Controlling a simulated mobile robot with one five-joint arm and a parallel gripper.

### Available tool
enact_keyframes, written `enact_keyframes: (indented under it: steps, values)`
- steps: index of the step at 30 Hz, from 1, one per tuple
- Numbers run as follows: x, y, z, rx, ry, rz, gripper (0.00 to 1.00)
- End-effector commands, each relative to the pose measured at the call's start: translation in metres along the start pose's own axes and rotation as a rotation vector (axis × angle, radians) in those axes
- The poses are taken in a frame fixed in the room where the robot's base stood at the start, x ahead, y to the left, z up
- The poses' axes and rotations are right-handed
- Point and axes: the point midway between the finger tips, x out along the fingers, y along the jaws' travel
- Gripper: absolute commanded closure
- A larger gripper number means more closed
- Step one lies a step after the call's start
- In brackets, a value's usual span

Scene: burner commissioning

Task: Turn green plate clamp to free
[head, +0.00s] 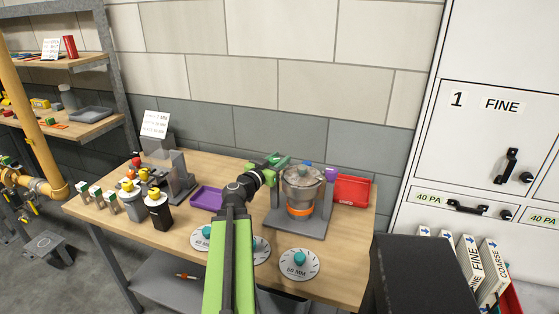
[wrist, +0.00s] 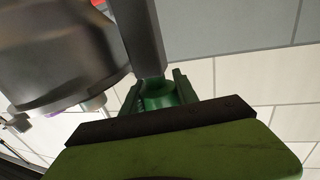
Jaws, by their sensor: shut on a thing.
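A metal pot-shaped burner part (head: 302,187) with an orange band sits on a grey stand (head: 290,226) on the bench. The green plate clamp (wrist: 157,95) is beside a grey post in the wrist view. My gripper (head: 277,160) reaches the left side of the pot and is shut on the clamp. In the wrist view the gripper's green fingers (wrist: 158,88) lie on both sides of it. In the head view, the arm and gripper hide most of the clamp, so its turn position cannot be told.
A purple tray (head: 207,198) lies left of my arm, and a red bin (head: 352,190) stands right of the pot. Black and yellow-topped parts (head: 158,212) stand at left.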

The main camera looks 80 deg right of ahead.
Motion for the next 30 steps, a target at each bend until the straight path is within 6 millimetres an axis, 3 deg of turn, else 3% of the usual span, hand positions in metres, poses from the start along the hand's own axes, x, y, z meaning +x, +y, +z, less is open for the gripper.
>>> enact_keyframes:
  steps: [7,8,13,30]
  values:
    - [0.0001,0.0008,0.0004,0.001,-0.001,0.002,1.00]
    - [0.0001,0.0008,0.0004,0.001,-0.001,0.002,0.63]
    - [0.0001,0.0008,0.0003,0.001,0.000,0.002,0.43]
    - [0.0009,-0.0009,0.0000,0.000,0.000,0.064,0.43]
